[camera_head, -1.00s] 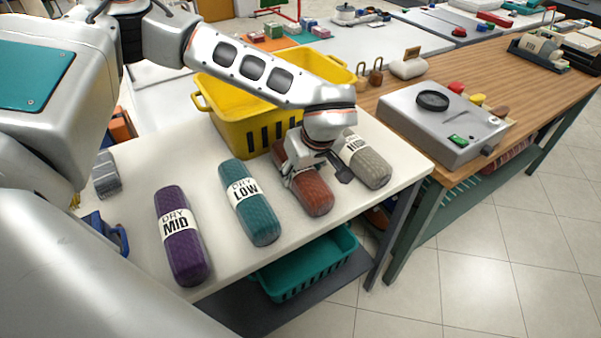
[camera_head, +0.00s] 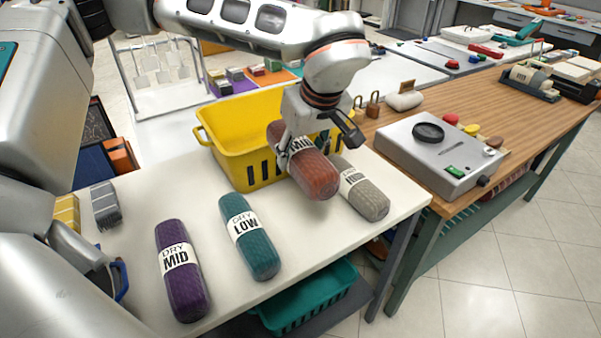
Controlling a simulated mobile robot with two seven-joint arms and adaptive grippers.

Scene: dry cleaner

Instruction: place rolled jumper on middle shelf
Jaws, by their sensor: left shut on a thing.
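My left gripper (camera_head: 314,143) is shut on a rust-red rolled jumper (camera_head: 318,180), gripping it across its label, and holds it above the white table (camera_head: 310,240). The label is partly covered by the fingers. Three other rolls lie on the table: a purple one labelled DRY MID (camera_head: 184,285), a teal one labelled DRY LOW (camera_head: 255,250) and a grey one (camera_head: 366,197) whose label is partly hidden behind the held roll. I cannot make out a middle shelf in this view. My right gripper is not in view.
A yellow basket (camera_head: 222,150) stands directly behind the held roll. A teal basket (camera_head: 300,312) sits on the lower level under the table. A grey device (camera_head: 420,165) stands on the wooden counter (camera_head: 505,130) at right.

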